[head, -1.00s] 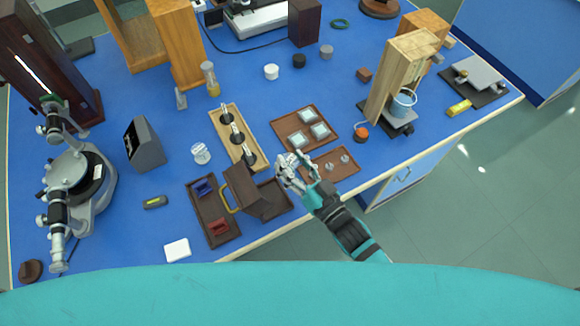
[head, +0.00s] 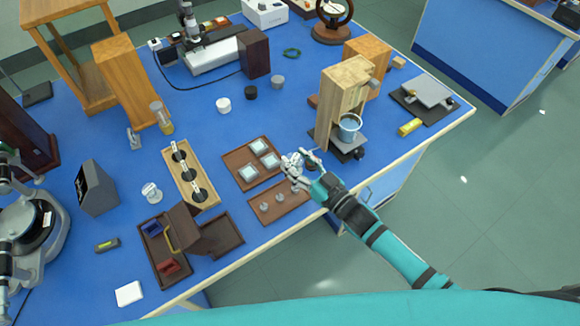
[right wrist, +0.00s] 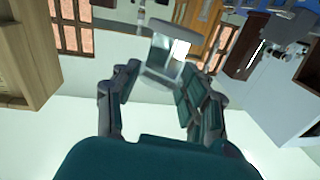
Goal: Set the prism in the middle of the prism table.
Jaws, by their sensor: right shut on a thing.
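The spectrometer (head: 15,240) stands at the left edge of the bench in the head view, cut off by the frame. Its prism table is the dark round plate (head: 30,224) on it, seen only in part. My right gripper (head: 297,166) is over the bench's front part, beside the brown trays and far right of the spectrometer. My left gripper is not in view.
A brown tray (head: 238,158) holds square glass pieces; another (head: 262,216) holds small clear pieces. An open brown case (head: 213,236) and a grey wedge-shaped box (head: 97,188) lie toward the spectrometer.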

